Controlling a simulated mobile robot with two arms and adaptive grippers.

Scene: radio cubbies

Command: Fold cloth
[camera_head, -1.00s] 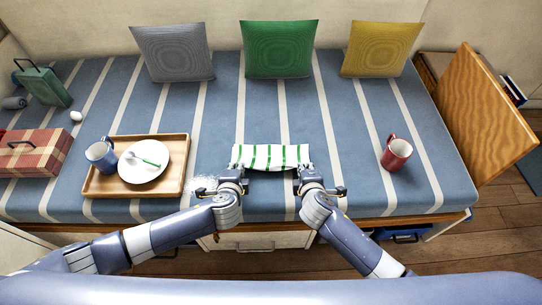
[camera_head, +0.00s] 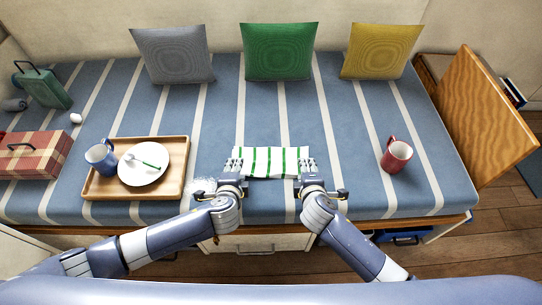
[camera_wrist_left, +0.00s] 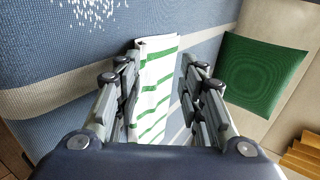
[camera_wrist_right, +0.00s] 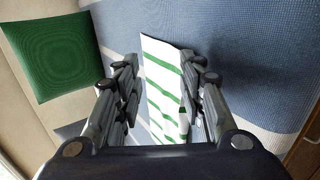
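The white cloth with green stripes (camera_head: 271,162) lies on the blue-and-white striped bench cushion, at the middle near the front. It looks like a wide, short strip. My left gripper (camera_head: 233,166) is at its left end, and my right gripper (camera_head: 307,166) is at its right end. In the left wrist view the left gripper's fingers (camera_wrist_left: 158,88) are apart, with the cloth (camera_wrist_left: 155,85) between and beneath them. In the right wrist view the right gripper's fingers (camera_wrist_right: 160,88) are also apart, with the cloth (camera_wrist_right: 161,80) between them. Whether either touches the cloth is hard to tell.
A wooden tray (camera_head: 182,190) with a blue mug (camera_head: 101,157) and a white plate (camera_head: 143,172) is left of the cloth. A red mug (camera_head: 396,156) is at right. Pillows, including a green one (camera_head: 279,52), line the back. White bits (camera_head: 203,186) lie beside my left gripper.

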